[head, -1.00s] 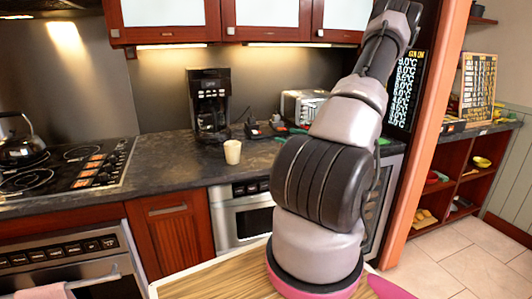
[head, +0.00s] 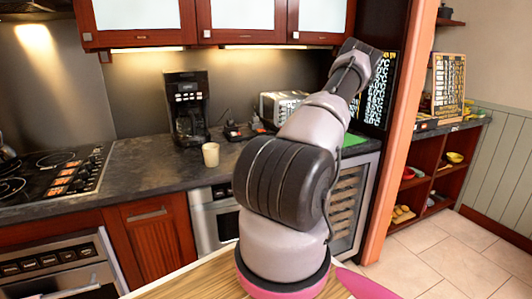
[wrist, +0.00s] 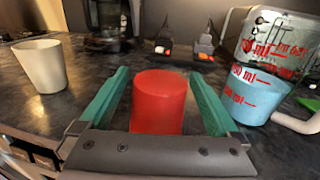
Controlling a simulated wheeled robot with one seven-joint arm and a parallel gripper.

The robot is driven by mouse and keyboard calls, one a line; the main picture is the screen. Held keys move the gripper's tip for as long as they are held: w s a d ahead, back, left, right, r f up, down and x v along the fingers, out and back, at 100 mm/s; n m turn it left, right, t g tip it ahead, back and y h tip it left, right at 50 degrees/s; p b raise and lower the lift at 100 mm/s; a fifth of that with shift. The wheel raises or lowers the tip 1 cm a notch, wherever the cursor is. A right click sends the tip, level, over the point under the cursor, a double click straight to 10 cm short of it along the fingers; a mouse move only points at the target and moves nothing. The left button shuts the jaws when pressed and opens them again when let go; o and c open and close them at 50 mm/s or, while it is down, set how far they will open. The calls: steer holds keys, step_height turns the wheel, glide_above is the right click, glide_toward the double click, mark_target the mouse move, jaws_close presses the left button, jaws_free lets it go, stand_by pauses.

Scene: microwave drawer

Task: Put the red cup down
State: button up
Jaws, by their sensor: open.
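The red cup (wrist: 160,103) stands upright in the middle of the wrist view, apparently on the dark counter (wrist: 88,113). My gripper (wrist: 159,73) is open, with one green finger on each side of the red cup. Slim gaps show between the fingers and the cup's sides. The palm hides the cup's base. In the head view, my arm hides both the gripper and the red cup.
A white cup (wrist: 41,68) stands left of my gripper; it also shows in the head view (head: 211,154). A coffee maker (head: 187,105) and a toaster (head: 280,105) stand at the back.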

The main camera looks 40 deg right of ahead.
steer(key=shift+w+d, duration=0.1)
steer(key=shift+w, duration=1.1)
jaws_close()
